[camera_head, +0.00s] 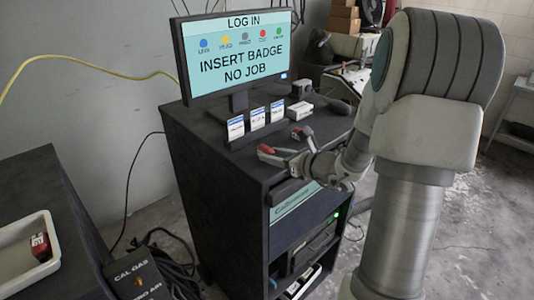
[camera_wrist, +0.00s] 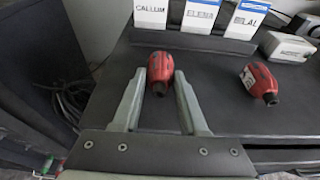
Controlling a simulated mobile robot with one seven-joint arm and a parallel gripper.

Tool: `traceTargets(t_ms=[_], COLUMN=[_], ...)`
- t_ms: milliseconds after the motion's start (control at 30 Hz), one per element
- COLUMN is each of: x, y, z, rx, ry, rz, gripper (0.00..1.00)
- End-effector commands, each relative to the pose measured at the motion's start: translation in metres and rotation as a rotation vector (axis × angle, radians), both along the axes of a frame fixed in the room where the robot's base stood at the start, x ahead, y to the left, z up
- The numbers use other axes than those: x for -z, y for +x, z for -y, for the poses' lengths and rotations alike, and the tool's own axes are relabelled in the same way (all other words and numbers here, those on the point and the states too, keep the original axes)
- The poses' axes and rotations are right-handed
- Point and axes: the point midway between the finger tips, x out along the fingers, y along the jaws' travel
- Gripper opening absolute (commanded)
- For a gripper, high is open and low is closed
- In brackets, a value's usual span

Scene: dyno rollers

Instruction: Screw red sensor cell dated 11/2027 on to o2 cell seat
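I cannot read a date on either cell. I cannot make out the o2 cell seat in either view.
A monitor (camera_head: 238,52) stands at the back of the black cabinet (camera_head: 215,190). A white tray (camera_head: 52,262) at the left holds a small red item (camera_head: 40,245). A black "CAL GAS" box (camera_head: 138,275) stands beside it.

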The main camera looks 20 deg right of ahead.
Motion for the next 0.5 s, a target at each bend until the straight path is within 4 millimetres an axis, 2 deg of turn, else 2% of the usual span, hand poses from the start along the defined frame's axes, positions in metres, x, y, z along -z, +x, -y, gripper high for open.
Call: traceTargets(t_ms=[33, 133, 500], x=[0.0001, 0.0002, -0.0071], y=[-0.0001, -0.0001, -0.0001], z=[0.0000, 0.0001, 0.0000], rx=[0.000, 0.000, 0.000], ry=[0.000, 0.000, -0.001], rz=[0.000, 0.000, 0.000], gripper=[0.17, 0.00, 0.00])
